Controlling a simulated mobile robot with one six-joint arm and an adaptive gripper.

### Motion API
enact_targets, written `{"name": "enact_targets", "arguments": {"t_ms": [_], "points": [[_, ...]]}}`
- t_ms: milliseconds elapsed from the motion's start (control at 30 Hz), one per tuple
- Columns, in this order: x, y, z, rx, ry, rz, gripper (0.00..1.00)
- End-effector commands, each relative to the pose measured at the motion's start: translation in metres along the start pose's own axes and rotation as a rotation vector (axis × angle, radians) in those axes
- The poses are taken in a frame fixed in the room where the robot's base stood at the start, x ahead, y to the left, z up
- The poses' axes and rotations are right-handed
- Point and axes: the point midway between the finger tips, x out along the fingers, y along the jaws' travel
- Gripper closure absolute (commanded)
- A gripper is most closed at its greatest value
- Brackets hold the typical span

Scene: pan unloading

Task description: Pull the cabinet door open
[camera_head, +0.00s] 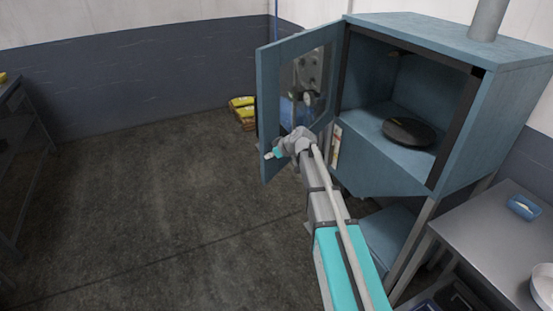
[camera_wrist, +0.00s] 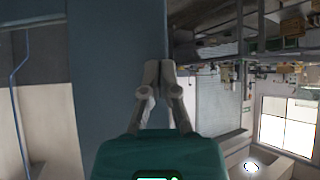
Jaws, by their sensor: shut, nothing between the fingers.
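The blue cabinet (camera_head: 425,35) stands at the right in the head view with its front open. Its door (camera_head: 268,90), with a glass window, is swung wide out to the left on its hinge side. A dark round pan (camera_head: 408,132) lies on the cabinet floor inside. My gripper (camera_head: 268,155) is by the lower part of the door, near its free edge; I cannot tell whether it touches. In the wrist view the fingers (camera_wrist: 159,68) are shut together and empty, beside a grey-blue panel (camera_wrist: 117,60) that looks like the door.
A metal table (camera_head: 480,225) with a blue dish (camera_head: 524,207) and a white bowl (camera_head: 543,287) stands at the lower right. Yellow bags (camera_head: 242,108) lie by the back wall. A dark counter (camera_head: 18,150) is at the far left. The floor (camera_head: 150,210) between is clear.

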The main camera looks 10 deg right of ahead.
Motion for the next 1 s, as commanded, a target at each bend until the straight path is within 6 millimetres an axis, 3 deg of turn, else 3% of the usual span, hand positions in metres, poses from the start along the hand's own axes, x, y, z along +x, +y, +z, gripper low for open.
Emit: {"name": "enact_targets", "arguments": {"t_ms": [667,1000], "points": [[0.008,0.001,-0.007,0.003,0.0,0.003,1.0],[0.026,0.015,-0.024,0.049,0.0,0.055,1.0]]}}
